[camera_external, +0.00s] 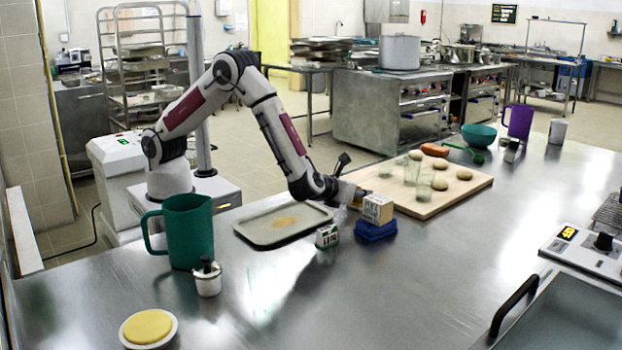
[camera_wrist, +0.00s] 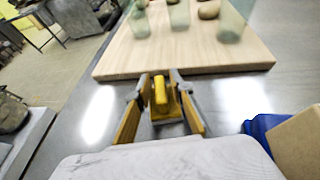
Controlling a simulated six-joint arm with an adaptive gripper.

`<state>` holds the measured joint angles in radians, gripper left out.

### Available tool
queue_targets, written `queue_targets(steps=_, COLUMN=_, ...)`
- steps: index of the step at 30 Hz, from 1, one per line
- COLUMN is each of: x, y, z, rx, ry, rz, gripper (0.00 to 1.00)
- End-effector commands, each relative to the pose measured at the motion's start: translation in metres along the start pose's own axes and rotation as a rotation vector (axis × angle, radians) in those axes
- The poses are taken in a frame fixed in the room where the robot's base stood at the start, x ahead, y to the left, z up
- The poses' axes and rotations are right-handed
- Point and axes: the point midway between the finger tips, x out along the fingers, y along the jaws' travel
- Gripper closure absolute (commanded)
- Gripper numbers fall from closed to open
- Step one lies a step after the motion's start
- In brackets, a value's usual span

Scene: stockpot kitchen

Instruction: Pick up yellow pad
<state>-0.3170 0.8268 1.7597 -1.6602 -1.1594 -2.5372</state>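A small yellow pad (camera_wrist: 161,98) with a grey lower part shows in the wrist view, between the two fingers of my gripper (camera_wrist: 163,82). One finger is on each side of it, with the tips close to its sides. I cannot tell whether they touch it. In the external view my gripper (camera_external: 355,200) reaches down just behind a small carton, and a bit of yellow shows at its tip. The carton partly hides it, so I cannot tell whether the pad rests on the counter.
A wooden board (camera_external: 470,193) with glasses and round buns lies just beyond. A tan carton (camera_external: 378,209) on a blue block (camera_external: 376,231) stands close on the right. A grey tray (camera_external: 270,240) lies left. A round yellow item (camera_external: 148,326) sits in a white dish at front left.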

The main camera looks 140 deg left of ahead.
Motion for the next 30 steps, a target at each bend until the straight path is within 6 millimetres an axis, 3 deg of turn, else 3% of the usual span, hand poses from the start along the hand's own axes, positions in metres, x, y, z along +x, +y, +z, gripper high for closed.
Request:
queue_targets(steps=2, x=0.000, y=0.000, z=0.000, rx=0.000, ry=0.000, rz=0.000, gripper=1.00)
queue_targets(steps=17, x=-0.002, y=0.000, z=0.004, rx=-0.001, ry=0.000, rz=0.000, gripper=1.00)
queue_targets(steps=30, x=-0.019, y=0.000, z=0.045, rx=-0.004, ry=-0.001, rz=-0.001, gripper=1.00)
